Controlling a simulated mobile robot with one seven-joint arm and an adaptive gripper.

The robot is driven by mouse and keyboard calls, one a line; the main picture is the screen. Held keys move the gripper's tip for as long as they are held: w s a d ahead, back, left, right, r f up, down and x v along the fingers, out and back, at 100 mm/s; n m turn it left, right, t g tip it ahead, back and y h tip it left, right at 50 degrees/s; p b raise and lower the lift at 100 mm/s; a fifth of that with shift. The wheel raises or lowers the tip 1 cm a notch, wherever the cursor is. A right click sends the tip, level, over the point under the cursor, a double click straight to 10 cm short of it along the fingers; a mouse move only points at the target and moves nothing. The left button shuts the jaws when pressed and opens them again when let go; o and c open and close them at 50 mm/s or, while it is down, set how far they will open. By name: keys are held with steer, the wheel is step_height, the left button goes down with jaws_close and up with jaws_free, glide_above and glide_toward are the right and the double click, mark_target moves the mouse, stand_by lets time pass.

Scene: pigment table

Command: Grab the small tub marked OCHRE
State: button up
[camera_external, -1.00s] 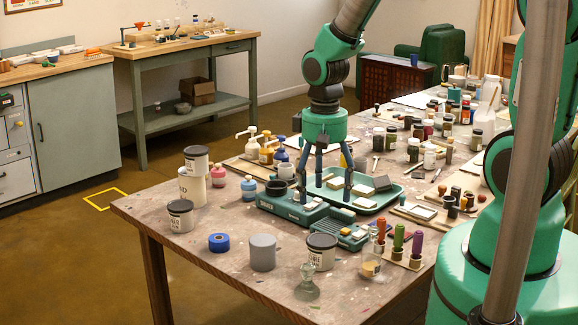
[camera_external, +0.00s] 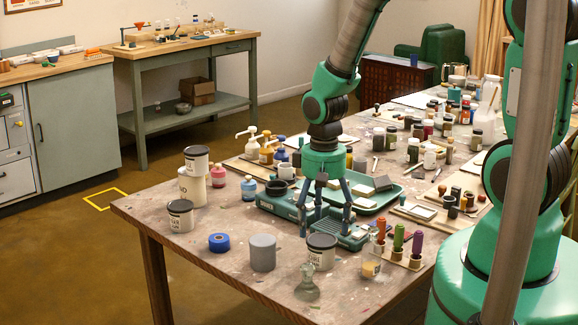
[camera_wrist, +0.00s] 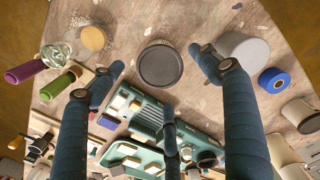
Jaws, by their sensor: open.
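Three small white tubs with dark lids and printed labels stand on the table: the front tub (camera_external: 321,252), the left tub (camera_external: 180,217) and the upper tub (camera_external: 196,159), which sits on a pale container. The lettering is too small to read surely, so I cannot tell which is OCHRE. My gripper (camera_external: 325,229) is open and empty, pointing down, just behind the front tub in the external view. In the wrist view, the front tub's dark lid (camera_wrist: 161,66) lies between two spread fingers of my gripper (camera_wrist: 155,64), apparently below them.
A grey cylinder (camera_external: 262,253) stands left of the front tub, with a blue tape roll (camera_external: 219,243) beyond it. A small jar (camera_external: 370,268) and coloured-handled tools (camera_external: 398,238) stand right. A teal device (camera_external: 277,204) lies behind.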

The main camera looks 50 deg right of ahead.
mark_target(322, 239)
steer(key=shift+f, duration=0.15)
steer(key=shift+d+f+b, duration=0.1)
steer(key=shift+f+b, duration=0.6)
steer(key=shift+f, duration=1.8)
steer(key=c, duration=1.3)
steer(key=shift+r+p, duration=1.05)
steer(key=shift+r, duration=3.95)
